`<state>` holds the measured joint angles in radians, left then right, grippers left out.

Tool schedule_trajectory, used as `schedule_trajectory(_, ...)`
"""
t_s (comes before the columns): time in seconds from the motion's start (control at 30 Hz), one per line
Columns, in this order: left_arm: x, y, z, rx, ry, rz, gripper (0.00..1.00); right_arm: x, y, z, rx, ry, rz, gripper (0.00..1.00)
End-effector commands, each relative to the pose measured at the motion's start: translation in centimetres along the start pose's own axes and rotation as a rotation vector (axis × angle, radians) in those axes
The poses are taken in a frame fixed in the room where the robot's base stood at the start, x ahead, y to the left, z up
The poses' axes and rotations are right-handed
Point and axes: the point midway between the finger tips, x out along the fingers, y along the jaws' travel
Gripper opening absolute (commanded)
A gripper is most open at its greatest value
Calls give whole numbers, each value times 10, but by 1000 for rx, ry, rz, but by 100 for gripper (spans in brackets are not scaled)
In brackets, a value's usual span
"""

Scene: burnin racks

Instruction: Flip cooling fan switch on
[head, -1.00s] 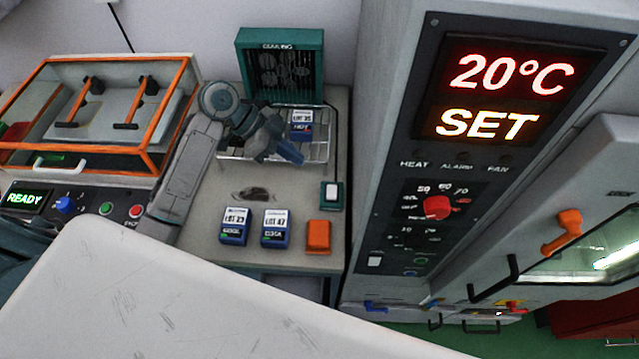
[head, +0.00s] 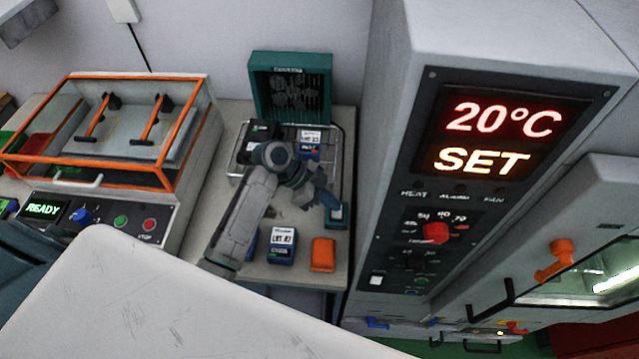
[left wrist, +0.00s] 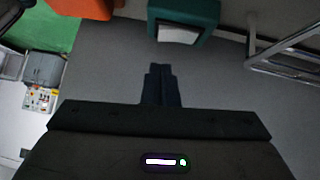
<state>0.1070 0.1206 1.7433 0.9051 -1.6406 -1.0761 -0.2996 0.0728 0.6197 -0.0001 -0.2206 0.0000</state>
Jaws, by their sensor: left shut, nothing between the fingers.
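The cooling fan (head: 289,88) is a teal box with a dark grille at the back of the bench. Its switch (head: 338,215) is a small teal block with a white rocker at the bench's right edge. The switch also shows at the top of the left wrist view (left wrist: 182,20), partly cut off. I cannot tell which way the rocker is tipped. My left gripper (head: 327,198) is shut and empty, close to the switch in the head view. In the left wrist view its fingers (left wrist: 160,72) point towards the switch, with a gap between. My right gripper is not in view.
A wire rack (head: 240,158) with labelled modules stands before the fan. A blue module (head: 281,246) and an orange block (head: 323,254) lie in front of the switch. A tall oven cabinet (head: 405,150) stands close on the right. An orange-framed chamber (head: 150,80) is at left.

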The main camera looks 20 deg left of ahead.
Motion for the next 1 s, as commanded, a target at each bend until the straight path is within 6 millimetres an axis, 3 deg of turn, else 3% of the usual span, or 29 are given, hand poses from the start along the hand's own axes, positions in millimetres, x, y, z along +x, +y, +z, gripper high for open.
schedule_trajectory(0.3, 18, 0, 20, -1, -2, 0, 0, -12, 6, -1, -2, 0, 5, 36)
schedule_trajectory(0.63, 19, 0, 22, 2, -2, -2, 0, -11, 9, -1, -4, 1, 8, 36)
schedule_trajectory(0.77, 26, -1, 28, 35, -1, -36, 0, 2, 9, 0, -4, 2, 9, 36)
schedule_trajectory(1.0, 22, -1, 24, 34, -2, -35, 0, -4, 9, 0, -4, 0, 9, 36)
